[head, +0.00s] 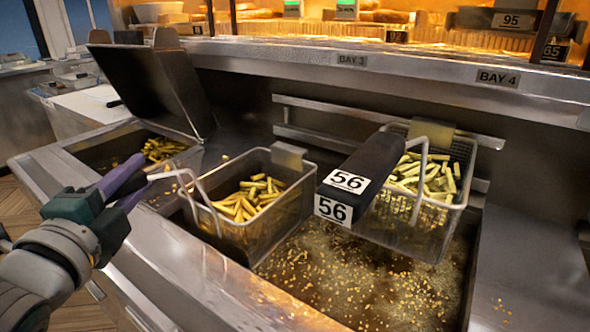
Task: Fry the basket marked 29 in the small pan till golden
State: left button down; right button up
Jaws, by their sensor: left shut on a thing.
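My left gripper (138,186) is shut on the wire handle of a metal basket (252,232) holding yellow chips (248,198). No number shows on this basket; it is over the left part of a large vat of bubbling oil (360,285). A second basket (420,235) of paler, greenish-yellow chips hangs at the vat's right, with a black block marked 56 (350,182) in front of it. A smaller pan (95,152) at the left has chips in it and its lid (150,85) is up. No 29 can be read. My right gripper is not in view.
A steel ledge (400,75) with BAY 3 and BAY 4 labels runs behind the vats. Rails (330,110) line the back wall. A lit shelf with food and number tags is above.

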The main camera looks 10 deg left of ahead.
pick_arm(q)
notch_tip(320, 180, up, 10)
jog(key=p, duration=0.8)
jog(key=shift+f, duration=0.3)
